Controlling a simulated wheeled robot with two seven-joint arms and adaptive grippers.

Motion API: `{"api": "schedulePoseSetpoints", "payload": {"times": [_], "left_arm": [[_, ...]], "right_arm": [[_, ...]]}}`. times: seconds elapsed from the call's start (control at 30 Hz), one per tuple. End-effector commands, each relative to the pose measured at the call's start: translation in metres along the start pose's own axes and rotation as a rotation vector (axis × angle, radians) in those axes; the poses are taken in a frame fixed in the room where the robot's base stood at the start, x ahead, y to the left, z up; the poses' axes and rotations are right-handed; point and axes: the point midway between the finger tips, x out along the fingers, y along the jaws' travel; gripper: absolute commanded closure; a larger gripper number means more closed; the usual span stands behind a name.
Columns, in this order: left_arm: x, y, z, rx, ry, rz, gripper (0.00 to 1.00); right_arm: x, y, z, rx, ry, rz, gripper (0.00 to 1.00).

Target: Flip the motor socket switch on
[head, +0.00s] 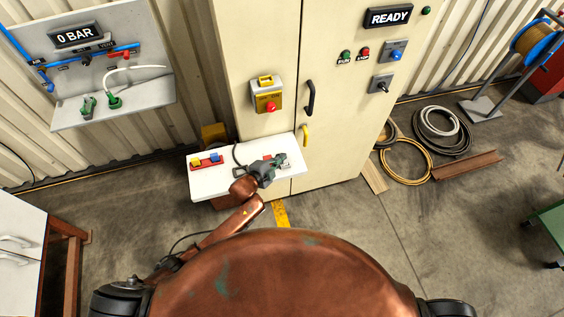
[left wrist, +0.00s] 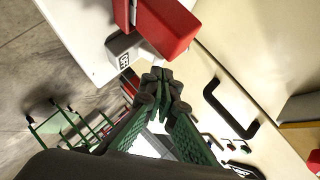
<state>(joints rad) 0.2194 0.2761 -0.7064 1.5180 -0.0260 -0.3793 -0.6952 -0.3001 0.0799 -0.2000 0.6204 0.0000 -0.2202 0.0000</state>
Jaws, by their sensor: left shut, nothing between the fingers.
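My left gripper (head: 274,164) is over the right part of a white shelf in front of the cabinet; its fingers are shut and empty. In the left wrist view its fingertips (left wrist: 160,82) meet just below a red block (left wrist: 168,28) on the shelf. Beside that block is a grey part (left wrist: 122,48) with a small label that seems to read OFF. I take these for the motor socket and its switch, but cannot be sure. I cannot tell whether the fingertips touch them. In the head view the gripper covers most of this spot.
The white shelf (head: 212,184) also carries a red block with yellow and blue parts (head: 206,161). Hoses (head: 407,160) lie right.

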Motion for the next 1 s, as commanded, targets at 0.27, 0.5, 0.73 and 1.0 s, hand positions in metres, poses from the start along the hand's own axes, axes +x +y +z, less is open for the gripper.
{"api": "schedulePoseSetpoints", "payload": {"times": [0.27, 0.5, 0.73, 1.0], "left_arm": [[-0.006, -0.012, -0.006, 0.0, 0.001, -0.001, 1.0], [-0.006, -0.012, -0.006, 0.0, 0.0, -0.001, 1.0], [-0.008, -0.014, -0.009, 0.0, 0.001, 0.0, 1.0], [-0.025, -0.03, -0.031, 0.001, 0.005, 0.001, 1.0]], "right_arm": [[-0.014, 0.0, -0.002, 0.0, 0.001, 0.0, 0.57], [-0.014, 0.0, -0.002, 0.0, 0.001, 0.0, 0.57], [-0.018, 0.0, -0.002, 0.0, 0.001, 0.0, 0.57], [-0.05, 0.001, -0.006, 0.0, 0.002, 0.0, 0.57]]}}
